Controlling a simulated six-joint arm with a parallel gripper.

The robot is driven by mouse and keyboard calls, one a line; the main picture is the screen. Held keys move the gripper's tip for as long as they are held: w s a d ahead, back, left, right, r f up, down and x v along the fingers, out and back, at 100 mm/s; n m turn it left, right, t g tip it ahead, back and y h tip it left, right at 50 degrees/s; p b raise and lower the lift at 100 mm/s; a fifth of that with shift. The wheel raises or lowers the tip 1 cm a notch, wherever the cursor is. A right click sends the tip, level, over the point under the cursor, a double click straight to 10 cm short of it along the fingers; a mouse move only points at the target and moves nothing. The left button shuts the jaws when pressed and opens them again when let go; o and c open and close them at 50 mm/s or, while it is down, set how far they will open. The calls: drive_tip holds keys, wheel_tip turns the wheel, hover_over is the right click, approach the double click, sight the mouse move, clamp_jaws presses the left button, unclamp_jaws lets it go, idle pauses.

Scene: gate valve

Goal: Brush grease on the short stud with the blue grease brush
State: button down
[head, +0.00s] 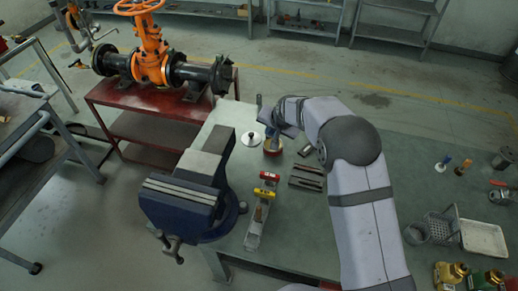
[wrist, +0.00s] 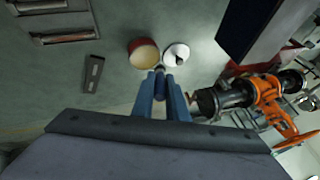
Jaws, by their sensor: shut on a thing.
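My gripper (wrist: 160,88) is at the grease pot, its fingers close together around a thin blue piece, which I take for the blue grease brush (wrist: 159,76). The brush's tip is at the near rim of the round pot of tan grease (wrist: 143,51); I cannot tell if it dips in. The pot also shows in the head view (head: 273,150), just below my gripper. Two dark rods, probably studs, lie in a rack (head: 306,178) right of the pot; they also show at the top left of the wrist view (wrist: 64,37). I cannot tell which is the short stud.
A white disc (head: 246,140) with a dark piece on it lies beside the pot. A blue vise (head: 186,192) stands at the bench's left edge. Red (head: 269,177) and yellow (head: 263,191) tools lie nearby. An orange gate valve (head: 150,55) stands on a red table behind.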

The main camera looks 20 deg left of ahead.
drive_tip(key=w, duration=0.1)
drive_tip(key=w+d, duration=0.1)
drive_tip(key=w, duration=0.1)
drive_tip(key=shift+w+d+t, duration=0.2)
drive_tip(key=shift+t, duration=0.1)
drive_tip(key=shift+f, duration=0.1)
drive_tip(key=shift+f+b, duration=1.85)
drive_tip(key=shift+f, duration=1.1)
drive_tip(key=shift+s+f+b, duration=0.1)
drive_tip(key=shift+f+b, duration=0.45)
drive_tip(key=shift+f, duration=0.15)
wheel_tip(320, 180, up, 7)
drive_tip(key=p, duration=0.4)
idle(0.3)
idle(0.6)
